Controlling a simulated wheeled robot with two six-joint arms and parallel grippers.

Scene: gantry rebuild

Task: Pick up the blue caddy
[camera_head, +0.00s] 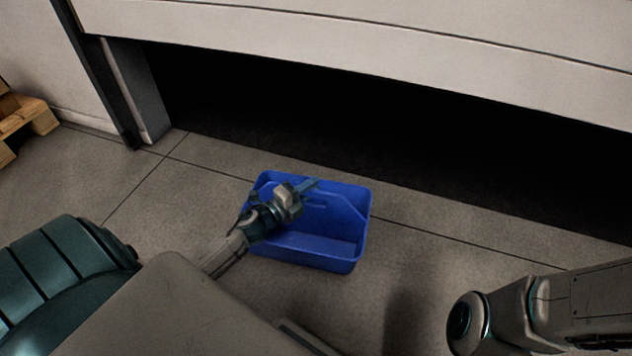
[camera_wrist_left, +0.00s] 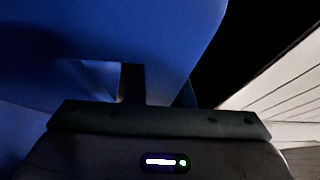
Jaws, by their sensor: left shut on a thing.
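The blue caddy (camera_head: 335,235) is an open blue box with a central divider, in the middle of the head view. My left gripper (camera_head: 308,187) reaches over the caddy from the left and is shut on its raised middle part near the far side. In the left wrist view the caddy's blue surface (camera_wrist_left: 130,30) fills the upper left, close to the gripper (camera_wrist_left: 150,90). Whether the caddy touches the floor is hard to tell. My right arm shows at the lower right, but its gripper is out of view.
A partly raised pale shutter door (camera_head: 400,45) spans the back, with a dark opening beneath it. A door post (camera_head: 135,90) stands at the left. A wooden pallet (camera_head: 25,118) lies at the far left. The tiled floor (camera_head: 420,245) around the caddy is clear.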

